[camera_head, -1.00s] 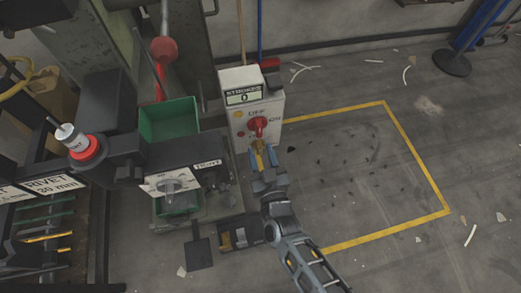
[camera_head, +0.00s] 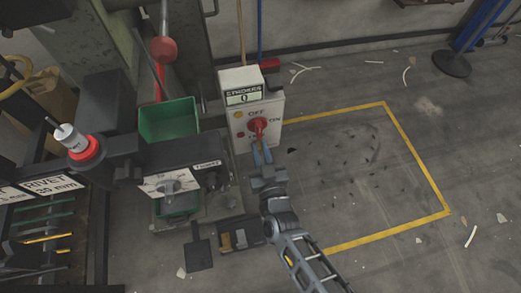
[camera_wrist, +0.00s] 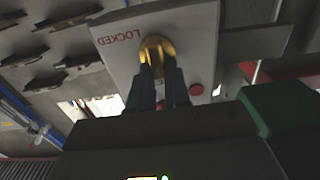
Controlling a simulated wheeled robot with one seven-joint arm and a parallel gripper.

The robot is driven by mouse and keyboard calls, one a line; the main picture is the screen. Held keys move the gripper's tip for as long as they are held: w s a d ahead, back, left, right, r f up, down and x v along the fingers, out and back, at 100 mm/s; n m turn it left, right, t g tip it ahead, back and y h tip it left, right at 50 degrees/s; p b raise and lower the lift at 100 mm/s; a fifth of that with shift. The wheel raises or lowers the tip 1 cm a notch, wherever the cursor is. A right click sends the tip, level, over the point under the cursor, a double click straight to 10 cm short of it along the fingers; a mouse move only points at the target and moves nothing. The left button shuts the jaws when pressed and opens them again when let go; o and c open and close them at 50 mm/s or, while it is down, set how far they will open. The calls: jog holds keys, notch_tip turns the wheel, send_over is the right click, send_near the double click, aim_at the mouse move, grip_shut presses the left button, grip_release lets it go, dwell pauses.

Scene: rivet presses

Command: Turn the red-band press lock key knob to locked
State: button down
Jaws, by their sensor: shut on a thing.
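The lock key knob (camera_wrist: 157,44) is brass-yellow and sits on the pale panel of the press control box (camera_head: 239,122), beside the red word LOCKED (camera_wrist: 118,34), which reads upside down in the wrist view. My gripper (camera_wrist: 161,78) has its two dark fingers closed on the knob's grip, one on each side. In the head view my gripper (camera_head: 262,155) is at the lower part of the box front, where the fingers mostly hide the knob. Which mark the knob points at is hard to tell.
A red switch (camera_head: 259,125) marked OFF and ON sits just above my gripper, under a STROKES counter (camera_head: 243,98). Yellow-lined floor (camera_head: 375,170) at right is clear except scraps.

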dwell(0.3)
jog(key=shift+w+d+f+m+b, duration=0.1)
jog(key=shift+d+f+m+b, duration=0.2)
jog(key=shift+m+b, duration=2.1)
jog(key=shift+w+d+f+m+b, duration=0.1)
jog(key=shift+d+f+m+b, duration=0.2)
jog(key=shift+m+b, duration=2.15)
jog(key=shift+w+d+f+m+b, duration=0.1)
jog(key=shift+d+f+m+b, duration=0.4)
jog(key=shift+m, duration=3.55)
jog(key=shift+a+r, duration=0.2)
jog(key=c, duration=1.1)
grip_release()
jog(key=shift+b+v, duration=0.4)
jog(key=shift+v, duration=3.55)
